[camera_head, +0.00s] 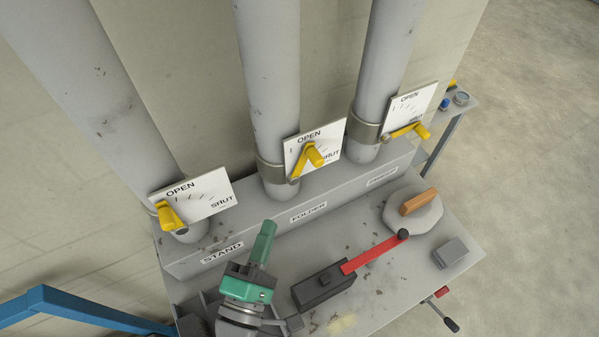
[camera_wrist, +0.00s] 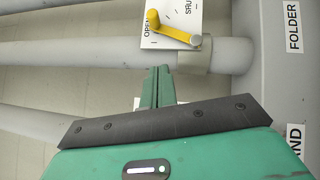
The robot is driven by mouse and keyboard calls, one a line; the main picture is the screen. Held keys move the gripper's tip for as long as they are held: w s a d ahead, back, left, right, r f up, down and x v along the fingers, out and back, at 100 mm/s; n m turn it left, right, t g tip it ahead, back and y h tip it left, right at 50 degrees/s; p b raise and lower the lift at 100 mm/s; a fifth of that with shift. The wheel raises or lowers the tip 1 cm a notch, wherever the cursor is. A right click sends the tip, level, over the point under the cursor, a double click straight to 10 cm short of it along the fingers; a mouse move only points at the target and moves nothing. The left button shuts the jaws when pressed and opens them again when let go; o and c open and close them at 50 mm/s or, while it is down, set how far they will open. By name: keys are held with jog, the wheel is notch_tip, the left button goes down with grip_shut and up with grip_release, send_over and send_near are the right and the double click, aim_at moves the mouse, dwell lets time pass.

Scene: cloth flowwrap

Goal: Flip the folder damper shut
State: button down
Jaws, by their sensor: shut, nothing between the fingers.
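The folder damper is on the middle pipe, above the FOLDER label (camera_head: 308,212). Its white plate (camera_head: 295,150) reads OPEN and SHUT. Its yellow lever (camera_head: 302,163) points up the pipe, tilted somewhat toward SHUT, between the two words. In the wrist view the lever (camera_wrist: 176,32) runs from its pivot up to the left, its knob nearer OPEN. My green gripper (camera_head: 268,228) is shut and empty, below and left of the lever in the head view. Its fingertips (camera_wrist: 162,70) are apart from the lever, just below it in the wrist view.
The stand damper lever (camera_head: 168,215) is at left, pointing near OPEN. The right damper lever (camera_head: 408,130) lies toward SHUT.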

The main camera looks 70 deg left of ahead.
jog(key=p, duration=0.5)
send_near(304, 151)
jog(key=a, duration=0.3)
jog(key=shift+w+a+r, duration=0.1)
jog(key=shift+w+r, duration=0.05)
jog(key=shift+w, duration=0.4)
jog(key=shift+w+a+r, duration=0.1)
jog(key=shift+w+r, duration=0.05)
jog(key=shift+w, duration=0.35)
jog(key=shift+w+a, duration=0.1)
jog(key=shift+w, duration=0.5)
